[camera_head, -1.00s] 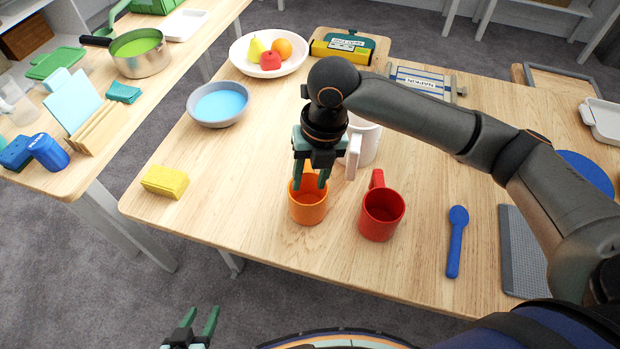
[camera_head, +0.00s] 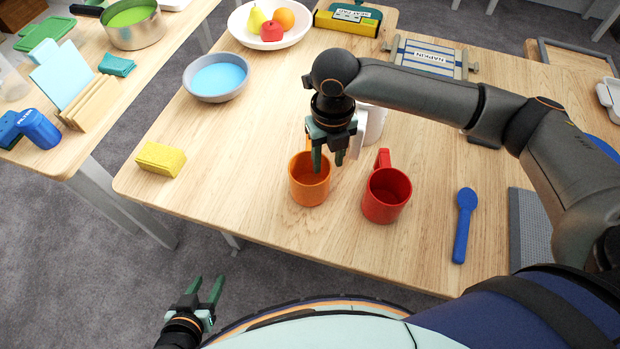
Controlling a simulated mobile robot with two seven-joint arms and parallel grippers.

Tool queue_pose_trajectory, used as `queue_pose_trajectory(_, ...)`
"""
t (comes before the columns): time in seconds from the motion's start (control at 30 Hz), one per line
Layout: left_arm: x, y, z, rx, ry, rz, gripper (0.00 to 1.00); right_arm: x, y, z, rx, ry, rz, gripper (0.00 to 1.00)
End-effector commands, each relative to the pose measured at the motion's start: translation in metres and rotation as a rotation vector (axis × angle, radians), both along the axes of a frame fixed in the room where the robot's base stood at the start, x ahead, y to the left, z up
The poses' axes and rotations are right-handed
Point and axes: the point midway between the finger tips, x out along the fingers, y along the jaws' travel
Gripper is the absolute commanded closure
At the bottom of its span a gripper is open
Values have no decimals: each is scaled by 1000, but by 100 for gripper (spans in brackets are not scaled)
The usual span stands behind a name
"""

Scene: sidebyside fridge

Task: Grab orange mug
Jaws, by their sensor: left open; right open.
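The orange mug (camera_head: 309,188) stands upright on the wooden table, left of the red mug (camera_head: 386,196). My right gripper (camera_head: 328,168) is open and points down at the orange mug's right rim. One finger overlaps the mug's opening and the other is to its right; I cannot tell how deep they reach. My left gripper (camera_head: 205,291) is open and empty, low in the view over the floor, away from the table.
A white mug (camera_head: 374,124) stands just behind my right gripper, partly hidden. A blue spoon (camera_head: 464,225) lies right of the red mug. A yellow sponge (camera_head: 161,159) and a grey-blue bowl (camera_head: 217,78) are to the left.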

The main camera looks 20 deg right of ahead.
Motion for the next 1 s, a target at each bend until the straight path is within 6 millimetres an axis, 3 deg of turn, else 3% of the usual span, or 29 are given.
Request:
queue_pose_trajectory(0.2,6,-2,-1,-3,-10,-4,50,1,2,-34,-1,1,1,56)
queue_pose_trajectory(0.47,6,-3,1,-4,-11,-6,50,1,2,-37,-1,-1,2,56)
queue_pose_trajectory(0.83,4,-3,0,-3,-7,-7,50,1,2,-37,-1,-1,1,98)
queue_pose_trajectory(1.0,3,-3,0,-4,-5,-8,50,1,2,-37,-1,-1,0,100)
